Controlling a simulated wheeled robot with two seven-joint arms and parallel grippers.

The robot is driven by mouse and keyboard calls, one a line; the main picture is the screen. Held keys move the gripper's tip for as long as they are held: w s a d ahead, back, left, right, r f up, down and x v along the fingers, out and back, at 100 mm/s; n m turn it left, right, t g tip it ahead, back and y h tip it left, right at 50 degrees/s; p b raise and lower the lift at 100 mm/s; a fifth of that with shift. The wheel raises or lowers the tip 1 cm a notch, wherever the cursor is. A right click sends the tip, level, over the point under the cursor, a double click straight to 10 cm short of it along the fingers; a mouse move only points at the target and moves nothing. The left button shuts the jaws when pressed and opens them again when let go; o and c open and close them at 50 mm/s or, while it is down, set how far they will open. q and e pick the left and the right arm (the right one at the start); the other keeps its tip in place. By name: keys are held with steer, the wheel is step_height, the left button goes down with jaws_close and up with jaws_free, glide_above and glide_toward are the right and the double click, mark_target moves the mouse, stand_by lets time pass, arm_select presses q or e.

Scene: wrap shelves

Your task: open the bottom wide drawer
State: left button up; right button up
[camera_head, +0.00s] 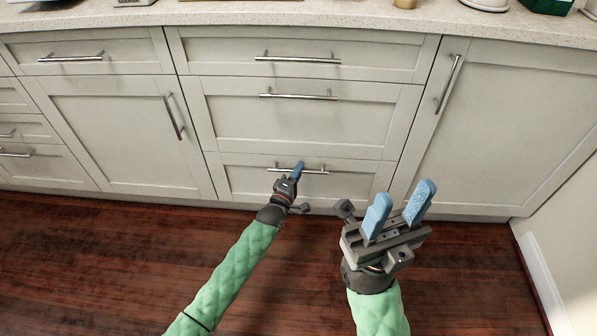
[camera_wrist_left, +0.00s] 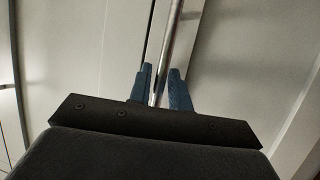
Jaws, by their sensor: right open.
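The bottom wide drawer (camera_head: 350,186) is the lowest of three stacked fronts in the middle cabinet, and its front looks flush with the cabinet. Its horizontal metal handle (camera_head: 315,171) shows in the head view; in the left wrist view the handle bar (camera_wrist_left: 173,25) runs between the fingers. My right gripper (camera_head: 398,205) is open and empty, in front of the cabinet to the right of the handle.
Two more wide drawers (camera_head: 310,120) sit above, each with a bar handle. Cabinet doors (camera_head: 500,130) (camera_head: 120,125) flank them. A speckled counter (camera_head: 300,14) runs along the top. The wooden floor (camera_head: 130,250) in front is clear, with a wall at the right.

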arm_select(q)
jaws_close()
